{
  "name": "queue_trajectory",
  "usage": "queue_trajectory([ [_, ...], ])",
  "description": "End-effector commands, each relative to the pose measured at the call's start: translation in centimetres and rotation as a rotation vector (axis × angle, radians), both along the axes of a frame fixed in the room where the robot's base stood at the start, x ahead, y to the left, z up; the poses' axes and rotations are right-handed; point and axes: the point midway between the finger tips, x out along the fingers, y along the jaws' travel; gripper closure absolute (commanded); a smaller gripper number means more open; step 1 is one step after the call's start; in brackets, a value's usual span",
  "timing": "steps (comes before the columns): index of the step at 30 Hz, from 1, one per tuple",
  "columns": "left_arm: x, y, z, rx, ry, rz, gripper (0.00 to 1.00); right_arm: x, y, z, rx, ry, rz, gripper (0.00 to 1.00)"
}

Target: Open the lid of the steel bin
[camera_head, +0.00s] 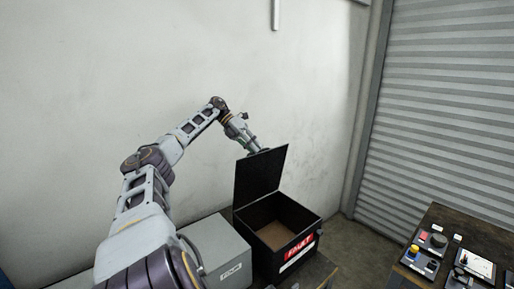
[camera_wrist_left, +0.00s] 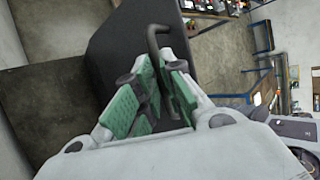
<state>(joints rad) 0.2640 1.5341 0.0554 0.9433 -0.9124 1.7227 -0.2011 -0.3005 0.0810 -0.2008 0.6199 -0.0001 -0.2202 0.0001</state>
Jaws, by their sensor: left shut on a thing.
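The black steel bin (camera_head: 285,262) stands against the pale wall, with a red FAULT label on its front. Its lid (camera_head: 260,176) is raised to near upright, and the brown floor inside shows with nothing on it. My left gripper (camera_head: 259,151) is at the lid's upper edge. In the left wrist view my left gripper (camera_wrist_left: 158,95) has its green-padded fingers shut on a dark bent handle (camera_wrist_left: 158,32) beside the dark lid panel (camera_wrist_left: 115,50). The fingers are partly hidden by the lid in the head view. My right gripper is not in view.
A closed grey box (camera_head: 218,245) with a small label stands directly left of the bin. A dark table (camera_head: 463,232) with switches and small parts is at the right. A ribbed shutter (camera_head: 445,110) rises behind it, with bare floor (camera_head: 360,245) between bin and table.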

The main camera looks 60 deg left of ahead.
Motion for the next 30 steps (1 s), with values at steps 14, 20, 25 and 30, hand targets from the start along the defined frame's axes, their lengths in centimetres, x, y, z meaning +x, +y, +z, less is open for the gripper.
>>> queue_trajectory([
  [14,-0.48,0.42,-1.56,0.002,0.031,-0.001,1.0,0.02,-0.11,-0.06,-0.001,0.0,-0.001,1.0],
  [20,-0.49,0.41,-1.57,0.002,0.031,-0.001,1.0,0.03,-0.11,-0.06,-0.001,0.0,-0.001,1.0],
  [25,-0.45,0.4,-1.44,0.002,0.028,0.0,0.69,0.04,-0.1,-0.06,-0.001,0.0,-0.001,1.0],
  [30,-0.4,0.43,-1.14,0.004,0.023,0.001,0.68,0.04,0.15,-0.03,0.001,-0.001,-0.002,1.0],
])
